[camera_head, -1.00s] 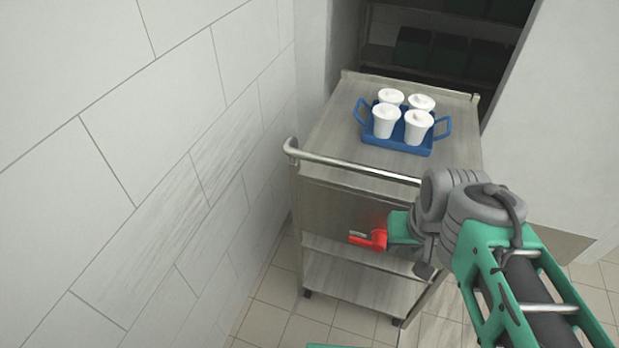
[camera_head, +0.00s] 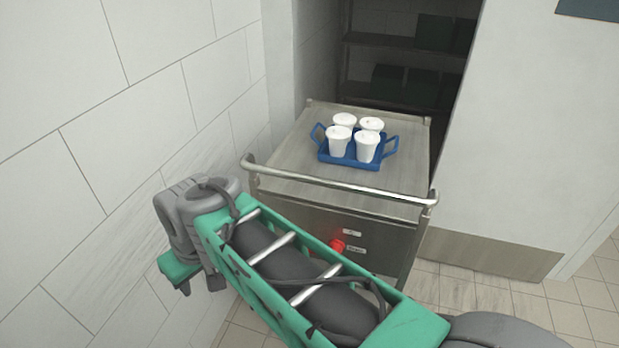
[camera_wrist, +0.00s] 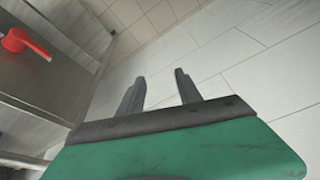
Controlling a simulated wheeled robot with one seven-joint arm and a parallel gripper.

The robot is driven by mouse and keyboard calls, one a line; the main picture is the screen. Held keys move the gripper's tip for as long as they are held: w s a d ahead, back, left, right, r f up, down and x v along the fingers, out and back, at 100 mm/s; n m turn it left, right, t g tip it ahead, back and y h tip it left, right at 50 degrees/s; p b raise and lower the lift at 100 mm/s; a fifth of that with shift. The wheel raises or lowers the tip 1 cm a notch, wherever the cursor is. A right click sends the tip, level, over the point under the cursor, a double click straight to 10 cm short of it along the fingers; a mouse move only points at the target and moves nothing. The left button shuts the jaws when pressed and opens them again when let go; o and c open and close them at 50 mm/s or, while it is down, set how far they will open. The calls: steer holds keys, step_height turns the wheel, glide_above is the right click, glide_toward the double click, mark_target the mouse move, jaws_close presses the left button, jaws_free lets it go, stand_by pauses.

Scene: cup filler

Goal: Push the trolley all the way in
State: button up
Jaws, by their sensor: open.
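The steel trolley (camera_head: 283,160) stands at the doorway, its far end toward the dark recess. Its front has a push bar (camera_head: 340,191) and a panel with a red handle (camera_head: 338,246). The red handle also shows at the upper left in the wrist view (camera_wrist: 24,42). A blue tray (camera_head: 351,161) with several white lidded cups (camera_head: 366,146) rests on the trolley top. My gripper (camera_wrist: 160,88) is open and empty, its fingers apart and touching nothing, with the tiled wall beyond. In the head view my arm is left of the trolley front and hides its lower part.
A white tiled wall (camera_head: 95,130) runs along the left, close to the trolley. A white wall (camera_head: 540,150) is right of the doorway. Shelves with dark green crates (camera_head: 437,34) stand in the dark recess. Tiled floor (camera_head: 510,305) is free at the right.

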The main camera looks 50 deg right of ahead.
steer(key=w+d+r, duration=0.5)
steer(key=d+r, duration=0.1)
steer(key=d, duration=0.2)
steer(key=n+t, duration=0.2)
steer(key=n, duration=0.3)
glide_toward(330, 181)
steer(key=f, duration=0.1)
steer(key=shift+h, duration=0.3)
steer(key=b+x, duration=0.1)
steer(key=x, duration=0.3)
steer(key=b+x, duration=0.1)
steer(key=x, duration=0.3)
steer(key=shift+w+a+r, duration=0.15)
steer(key=shift+w+a, duration=0.05)
steer(key=shift+c, duration=0.2)
jaws_close()
